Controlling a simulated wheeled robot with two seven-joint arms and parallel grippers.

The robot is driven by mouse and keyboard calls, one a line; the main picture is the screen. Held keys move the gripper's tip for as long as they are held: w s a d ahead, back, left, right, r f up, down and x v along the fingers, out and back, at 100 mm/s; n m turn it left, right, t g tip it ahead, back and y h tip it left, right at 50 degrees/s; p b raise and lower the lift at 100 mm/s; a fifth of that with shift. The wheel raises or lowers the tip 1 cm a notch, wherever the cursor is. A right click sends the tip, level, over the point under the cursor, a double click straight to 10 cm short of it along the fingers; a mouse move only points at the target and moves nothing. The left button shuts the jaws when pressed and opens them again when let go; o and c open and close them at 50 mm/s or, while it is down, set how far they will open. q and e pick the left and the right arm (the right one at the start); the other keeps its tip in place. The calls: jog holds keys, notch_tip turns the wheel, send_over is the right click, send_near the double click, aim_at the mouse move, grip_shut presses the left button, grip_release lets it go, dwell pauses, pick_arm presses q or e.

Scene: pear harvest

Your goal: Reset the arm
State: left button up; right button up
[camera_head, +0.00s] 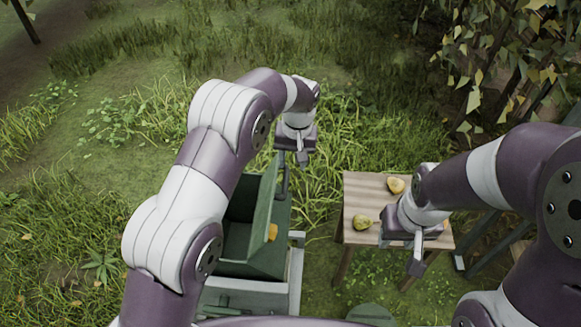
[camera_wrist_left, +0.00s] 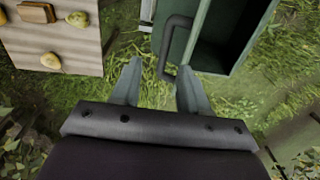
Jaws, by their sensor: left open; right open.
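My left gripper (camera_head: 291,162) hangs over the far edge of the green box (camera_head: 232,243), beside its dark handle (camera_head: 284,182).
Two pears, one at the back (camera_head: 396,185) and one at the left (camera_head: 362,222), lie on the table. A yellow-orange thing (camera_head: 272,232) shows at the box's right side. Leafy branches (camera_head: 500,60) hang at the upper right. Open grass lies to the left.

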pick_arm(q)
jog(key=shift+r, duration=0.5)
jog(key=shift+w, duration=0.1)
jog(key=s+a+r, duration=0.3)
jog(key=s+a, duration=0.4)
jog(key=s, duration=0.5)
jog(key=s+a+r+t, duration=0.1)
jog(key=s+a+r, duration=0.2)
jog(key=s+a, duration=0.5)
jog(key=s, duration=0.3)
jog(key=shift+s+a+h, duration=0.25)
jog(key=shift+s+h, duration=0.15)
